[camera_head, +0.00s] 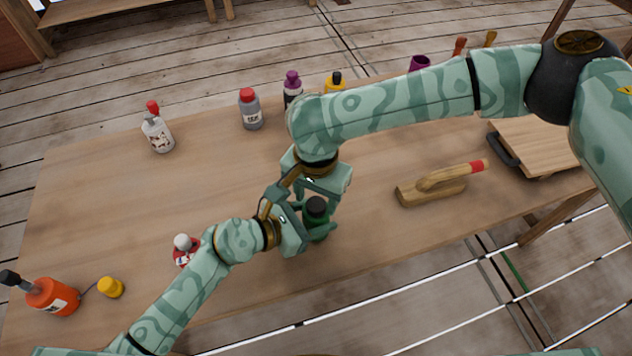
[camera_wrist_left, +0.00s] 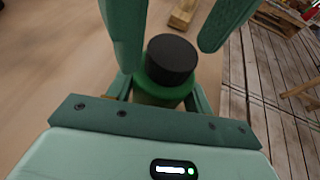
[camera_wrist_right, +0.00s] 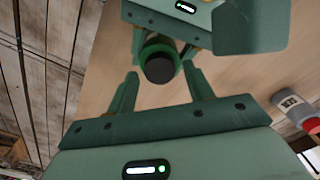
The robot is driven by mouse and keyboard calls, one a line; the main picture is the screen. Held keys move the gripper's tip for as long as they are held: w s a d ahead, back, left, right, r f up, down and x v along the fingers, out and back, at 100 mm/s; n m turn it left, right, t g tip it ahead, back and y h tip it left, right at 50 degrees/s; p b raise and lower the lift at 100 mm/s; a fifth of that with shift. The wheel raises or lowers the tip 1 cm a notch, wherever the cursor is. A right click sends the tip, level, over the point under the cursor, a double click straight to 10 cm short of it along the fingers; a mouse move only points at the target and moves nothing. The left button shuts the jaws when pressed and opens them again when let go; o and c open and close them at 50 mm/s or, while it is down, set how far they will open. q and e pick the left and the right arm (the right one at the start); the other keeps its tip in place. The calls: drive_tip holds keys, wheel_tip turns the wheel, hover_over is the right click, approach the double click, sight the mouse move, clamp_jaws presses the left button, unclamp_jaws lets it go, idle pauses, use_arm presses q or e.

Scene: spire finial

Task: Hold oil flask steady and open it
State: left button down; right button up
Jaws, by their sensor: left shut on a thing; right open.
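The oil flask is green with a black cap (camera_head: 316,204) and stands upright near the table's front edge, its green body (camera_head: 322,231) partly hidden by grippers. My left gripper (camera_head: 308,229) is shut on the flask's body from the left. In the left wrist view the black cap (camera_wrist_left: 172,58) sits on the green top (camera_wrist_left: 160,94). My right gripper (camera_head: 318,190) is open beside the cap, from the far side. In the right wrist view its spread fingers (camera_wrist_right: 161,82) point toward the cap (camera_wrist_right: 159,64); contact cannot be told.
A red-and-white bottle (camera_head: 184,250) stands close to my left wrist. An orange bottle (camera_head: 52,297) and yellow cap (camera_head: 111,287) are farther left. A grey bottle (camera_head: 250,109) and others line the back. A wooden float (camera_head: 440,187) lies right; the table between is clear.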

drive_tip(key=shift+f, duration=0.7)
drive_tip(key=c, duration=1)
drive_tip(key=o, duration=1.1)
drive_tip(key=shift+r, duration=0.15)
wheel_tip(320, 180, up, 4)
drive_tip(key=shift+r, duration=0.2)
use_arm(q)
drive_tip(key=c, duration=0.5)
unclamp_jaws()
